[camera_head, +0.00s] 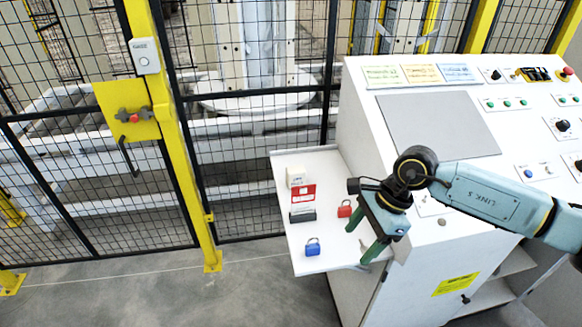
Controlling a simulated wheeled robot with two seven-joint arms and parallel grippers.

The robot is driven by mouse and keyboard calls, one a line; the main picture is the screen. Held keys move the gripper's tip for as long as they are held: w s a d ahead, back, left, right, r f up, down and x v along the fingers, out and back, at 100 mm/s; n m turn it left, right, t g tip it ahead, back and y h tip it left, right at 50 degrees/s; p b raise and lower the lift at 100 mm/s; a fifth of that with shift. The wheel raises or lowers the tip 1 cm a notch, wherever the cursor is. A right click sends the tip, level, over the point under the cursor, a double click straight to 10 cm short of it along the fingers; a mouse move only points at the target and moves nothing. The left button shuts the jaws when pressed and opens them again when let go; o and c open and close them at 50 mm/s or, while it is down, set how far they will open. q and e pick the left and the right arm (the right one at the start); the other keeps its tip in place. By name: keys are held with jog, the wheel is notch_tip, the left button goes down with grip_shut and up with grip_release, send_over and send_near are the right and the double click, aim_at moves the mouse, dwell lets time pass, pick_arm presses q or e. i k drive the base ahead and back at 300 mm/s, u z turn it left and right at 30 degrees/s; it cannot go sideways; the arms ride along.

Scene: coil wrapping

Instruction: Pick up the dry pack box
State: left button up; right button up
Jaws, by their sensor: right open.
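A small white box (296,176), which may be the dry pack box, stands near the far end of the white side shelf (332,170). My right gripper (360,240) is above the shelf's right side, with its two green-tipped fingers apart and empty. The fingers point down and left, to the right of and nearer than the box, clear of it. My left gripper is not in view.
A red-and-white tag (303,196) with a dark part, a red padlock (344,209) and a blue padlock (313,247) lie on the shelf. The white control console (440,125) adjoins it at right. A yellow-framed mesh fence (190,150) stands behind.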

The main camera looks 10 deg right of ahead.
aim_at(296, 176)
jog(key=i, duration=1.2)
